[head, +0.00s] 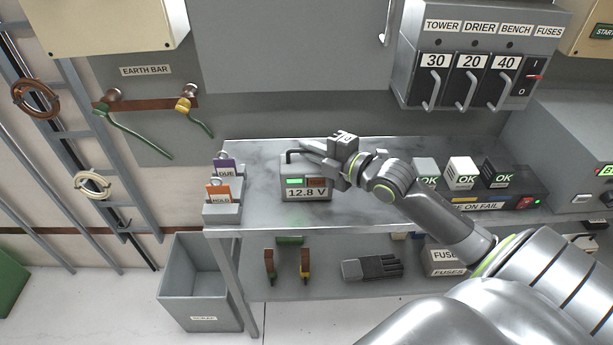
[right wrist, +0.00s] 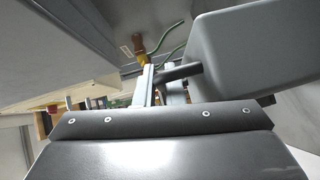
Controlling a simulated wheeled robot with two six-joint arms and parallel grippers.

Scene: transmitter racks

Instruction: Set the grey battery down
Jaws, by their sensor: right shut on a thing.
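The grey battery (head: 305,194) is a box with a 12.8 V readout, a green and a red patch, and a black bar handle on top. In the head view it is over the left part of the bench top (head: 257,158), roughly upright. My right gripper (head: 318,150) reaches in from the right and is shut on the handle. In the right wrist view the battery's grey side (right wrist: 255,45) fills the upper right, with the dark handle (right wrist: 182,72) at my fingers (right wrist: 158,85). I cannot tell whether its base touches the bench. My left gripper is not in view.
A tag holder (head: 222,213) stands left of the battery. Several small OK-marked blocks, one white (head: 460,172), stand on a unit at right. Fuse switches (head: 468,80) hang above. A grey bin (head: 203,300) stands on the floor.

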